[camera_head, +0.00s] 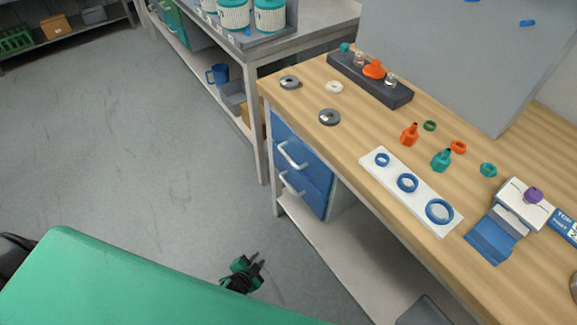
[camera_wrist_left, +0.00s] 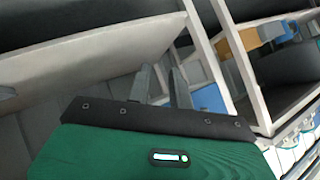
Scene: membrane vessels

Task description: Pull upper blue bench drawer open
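The upper blue bench drawer (camera_head: 308,149) is under the front left end of the wooden-topped bench. It looks shut, and its pale bar handle (camera_head: 290,157) faces the aisle. A lower blue drawer (camera_head: 312,196) with a similar handle (camera_head: 290,185) sits just below it. My left gripper (camera_head: 259,260) is low over the grey floor, below and apart from both handles. In the left wrist view its two grey fingers (camera_wrist_left: 161,88) stand apart with nothing between them. My right gripper is not in view.
The bench top (camera_head: 300,100) holds a white plate with blue rings (camera_head: 411,187), a dark rack (camera_head: 370,80), small bottles and loose rings. A bench leg (camera_head: 257,150) stands left of the drawers. A lower shelf (camera_head: 325,262) runs beneath. The floor (camera_head: 130,150) to the left is clear.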

